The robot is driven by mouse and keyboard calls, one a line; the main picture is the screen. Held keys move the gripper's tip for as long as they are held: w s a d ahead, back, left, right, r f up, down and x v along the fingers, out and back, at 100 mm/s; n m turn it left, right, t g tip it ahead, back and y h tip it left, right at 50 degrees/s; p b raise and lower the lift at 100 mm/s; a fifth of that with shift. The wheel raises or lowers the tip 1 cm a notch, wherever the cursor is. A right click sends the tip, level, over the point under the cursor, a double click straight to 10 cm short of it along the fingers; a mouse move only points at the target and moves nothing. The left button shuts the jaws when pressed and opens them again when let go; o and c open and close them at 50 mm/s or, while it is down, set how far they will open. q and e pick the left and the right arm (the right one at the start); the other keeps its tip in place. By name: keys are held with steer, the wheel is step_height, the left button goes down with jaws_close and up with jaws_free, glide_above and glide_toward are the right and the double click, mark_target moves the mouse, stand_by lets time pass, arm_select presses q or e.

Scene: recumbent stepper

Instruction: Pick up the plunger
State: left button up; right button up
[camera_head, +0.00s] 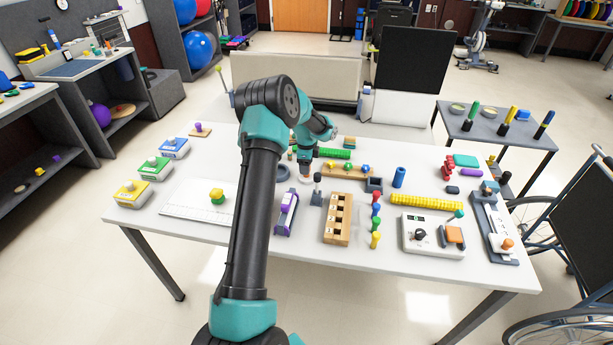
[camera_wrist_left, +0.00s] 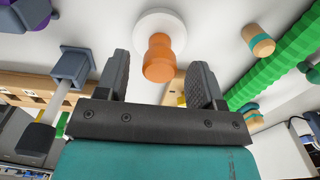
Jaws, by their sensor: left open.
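In the left wrist view an orange knob on a round white disc (camera_wrist_left: 158,58) stands between the fingers of my left gripper (camera_wrist_left: 161,72). It may be the plunger; I cannot be sure. The fingers are apart, one on each side of the knob, with visible gaps. In the head view my left gripper (camera_head: 305,171) points down at the table's middle and mostly hides this piece. A grey piece with an upright rod and dark handle (camera_head: 317,192) stands just in front of it, and shows at the left of the wrist view (camera_wrist_left: 62,85).
On the white table (camera_head: 385,260), a slotted wooden block (camera_head: 337,219) stands in front, a wooden rack with knobs (camera_head: 347,171) and a green ribbed bar (camera_head: 335,153) behind right, and a purple-and-white device (camera_head: 287,213) at front left. A blue cylinder (camera_head: 399,177) stands to the right.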

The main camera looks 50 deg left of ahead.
arm_select(q)
steer(key=shift+f, duration=1.6)
steer(key=c, duration=1)
